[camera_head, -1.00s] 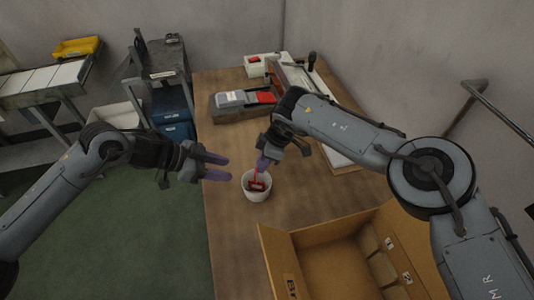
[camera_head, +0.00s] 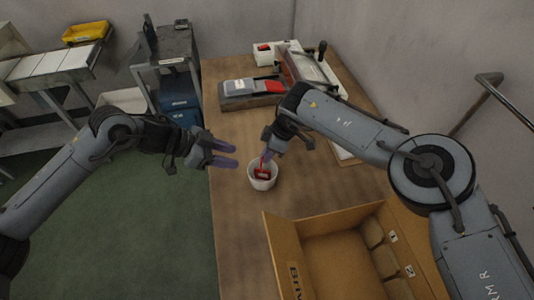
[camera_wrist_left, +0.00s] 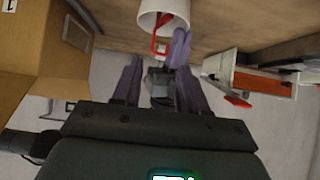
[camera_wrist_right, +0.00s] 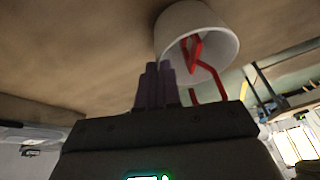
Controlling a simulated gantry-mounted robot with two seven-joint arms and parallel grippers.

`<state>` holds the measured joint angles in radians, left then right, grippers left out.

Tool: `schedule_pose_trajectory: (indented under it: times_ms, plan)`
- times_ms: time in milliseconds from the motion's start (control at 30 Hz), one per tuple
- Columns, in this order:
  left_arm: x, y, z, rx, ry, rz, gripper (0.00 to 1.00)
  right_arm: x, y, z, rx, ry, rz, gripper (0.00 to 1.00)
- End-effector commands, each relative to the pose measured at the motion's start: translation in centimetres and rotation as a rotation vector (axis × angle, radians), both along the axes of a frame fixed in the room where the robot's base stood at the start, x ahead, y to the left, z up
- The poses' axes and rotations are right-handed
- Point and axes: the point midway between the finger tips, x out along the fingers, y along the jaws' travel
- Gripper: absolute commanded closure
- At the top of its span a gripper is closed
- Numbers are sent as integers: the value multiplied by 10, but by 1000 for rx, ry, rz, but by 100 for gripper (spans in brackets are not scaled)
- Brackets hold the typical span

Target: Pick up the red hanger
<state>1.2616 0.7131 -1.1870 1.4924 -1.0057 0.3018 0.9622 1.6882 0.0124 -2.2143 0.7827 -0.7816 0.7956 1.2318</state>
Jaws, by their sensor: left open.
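The red hanger (camera_head: 263,173) stands in a white cup (camera_head: 263,184) on the wooden table, its thin upper part sticking out. It also shows in the right wrist view (camera_wrist_right: 194,52), leaning over the cup's rim. My right gripper (camera_head: 266,153) is at the cup's rim, right by the hanger. In the right wrist view its fingers (camera_wrist_right: 157,84) are close together, with the hanger beside them on the right; I see none of it between them. My left gripper (camera_head: 237,156) is open and empty, a little left of the cup, pointing toward it.
An open cardboard box (camera_head: 283,240) stands at the table's near right. A grey and red device (camera_head: 252,88) and a white box (camera_head: 268,50) are at the back. The table's left edge lies under my left gripper.

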Motion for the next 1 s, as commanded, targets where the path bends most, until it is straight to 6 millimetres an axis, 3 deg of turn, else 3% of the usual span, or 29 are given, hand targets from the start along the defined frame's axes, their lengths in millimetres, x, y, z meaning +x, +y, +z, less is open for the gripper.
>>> schedule_pose_trajectory:
  times_ms: [100,367,567,767,1000]
  plan:
    - [0,0,0,0,0,0,62,0,0,0,0,0,0,100]
    - [0,0,0,-1,-1,-1,62,0,0,0,0,0,0,100]
    - [-5,-17,-9,-30,-39,-27,62,0,0,0,0,0,0,100]
    - [-24,-69,-26,-143,-170,-85,62,0,0,0,0,0,0,100]
    - [-61,-143,-33,-364,-397,-65,62,0,0,0,0,0,0,100]
